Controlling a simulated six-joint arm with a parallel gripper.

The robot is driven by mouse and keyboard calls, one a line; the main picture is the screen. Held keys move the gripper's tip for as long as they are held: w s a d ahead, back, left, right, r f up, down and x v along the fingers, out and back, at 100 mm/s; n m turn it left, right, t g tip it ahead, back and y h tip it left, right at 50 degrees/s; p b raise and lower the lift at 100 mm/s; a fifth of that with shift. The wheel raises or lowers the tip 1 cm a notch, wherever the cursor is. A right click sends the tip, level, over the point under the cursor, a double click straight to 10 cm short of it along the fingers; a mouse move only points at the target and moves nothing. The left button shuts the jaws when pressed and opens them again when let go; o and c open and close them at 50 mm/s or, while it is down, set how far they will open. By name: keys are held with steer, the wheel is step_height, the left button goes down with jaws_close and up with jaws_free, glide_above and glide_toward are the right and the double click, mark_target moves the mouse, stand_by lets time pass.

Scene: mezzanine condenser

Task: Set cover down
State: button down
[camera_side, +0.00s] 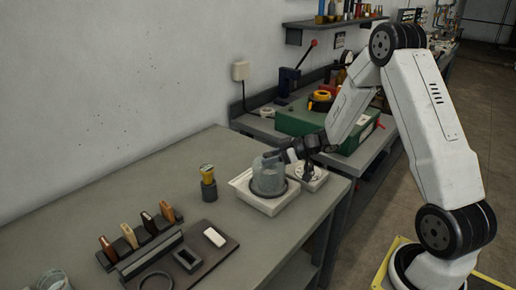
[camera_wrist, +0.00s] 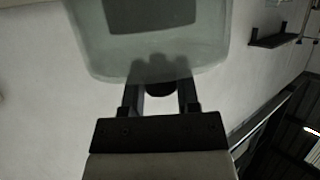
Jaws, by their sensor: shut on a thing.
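The cover (camera_side: 268,178) is a greyish, translucent, rounded vessel-like piece. In the side view it is at a white square tray-like base (camera_side: 240,183) on the grey bench; whether it rests on it or hangs just above, I cannot tell. My gripper (camera_side: 292,154) reaches it from the right and is shut on its upper right side. In the wrist view the cover (camera_wrist: 150,55) fills the upper middle, with a dark patch showing on it. My two dark fingers (camera_wrist: 160,85) meet its near edge, with a dark round part between them.
A second small white base (camera_side: 318,180) stands close on the right. A yellow-topped dark cylinder (camera_side: 208,183) stands to the left. A dark tray (camera_side: 185,262) and a rack of several handled tools (camera_side: 143,243) lie in front. A green case (camera_side: 300,122) sits behind on the lower bench.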

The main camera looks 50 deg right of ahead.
steer(key=shift+f, duration=0.2)
steer(key=shift+f, duration=0.15)
steer(key=shift+c, duration=1.7)
jaws_free()
steer(key=shift+s+d+r, duration=0.1)
steer(key=shift+s+r, duration=0.05)
steer(key=shift+r, duration=0.1)
steer(key=v, duration=1.1)
steer(key=shift+s+d, duration=0.15)
steer(key=shift+s, duration=0.1)
